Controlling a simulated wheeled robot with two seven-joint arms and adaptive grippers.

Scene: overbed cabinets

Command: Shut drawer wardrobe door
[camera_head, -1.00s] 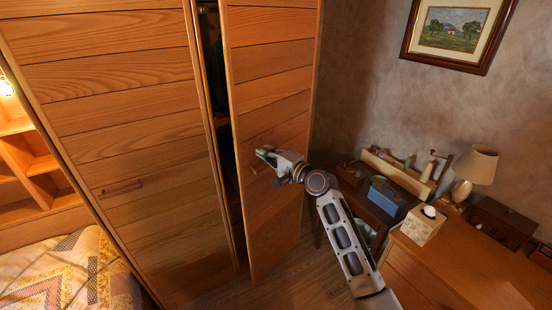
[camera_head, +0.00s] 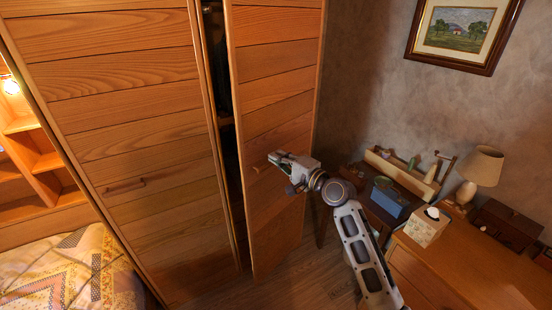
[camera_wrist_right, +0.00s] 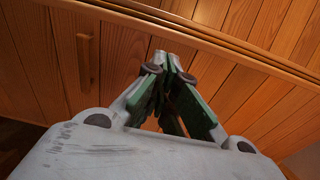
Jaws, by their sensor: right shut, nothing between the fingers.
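The wardrobe has a shut left door (camera_head: 130,150) and a right door (camera_head: 275,110) that stands partly open. A dark gap (camera_head: 222,110) shows between the two doors. My right gripper (camera_head: 272,158) is shut and empty at the outer face of the open door, close to its handle (camera_head: 258,168). I cannot tell whether the fingertips touch the door. In the right wrist view the shut fingers (camera_wrist_right: 172,65) point at the wood panels, with a handle (camera_wrist_right: 85,62) to their left. My left gripper is not in view.
At the right, a desk (camera_head: 445,255) holds a tissue box (camera_head: 427,228), a lamp (camera_head: 480,170) and a dark wooden box (camera_head: 508,222). A blue box (camera_head: 388,202) sits beside it. A bed (camera_head: 65,275) is at lower left. Some bare floor (camera_head: 300,275) shows below the open door.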

